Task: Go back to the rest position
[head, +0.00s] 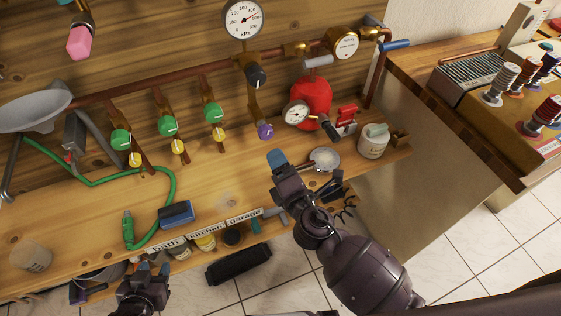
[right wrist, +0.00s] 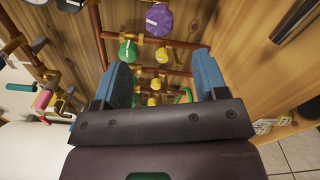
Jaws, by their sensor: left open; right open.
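My right gripper (head: 278,160) is over the right part of the wooden bench in the head view, with its blue fingertips up toward the pipe wall. In the right wrist view its two blue fingers (right wrist: 163,80) are apart with nothing between them. My left gripper (head: 152,268) is low at the bottom left of the head view, by the bench's front edge. It is open, and I see nothing held in it. The right forearm hides part of the floor and the bench front.
The wooden bench (head: 75,225) carries a green hose (head: 172,205), a blue-black block (head: 176,213) and a white jar (head: 373,142). Behind it are copper pipes with green valves (head: 168,126), gauges (head: 243,18) and a red tank (head: 312,95). Tiled floor (head: 455,255) is clear at right.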

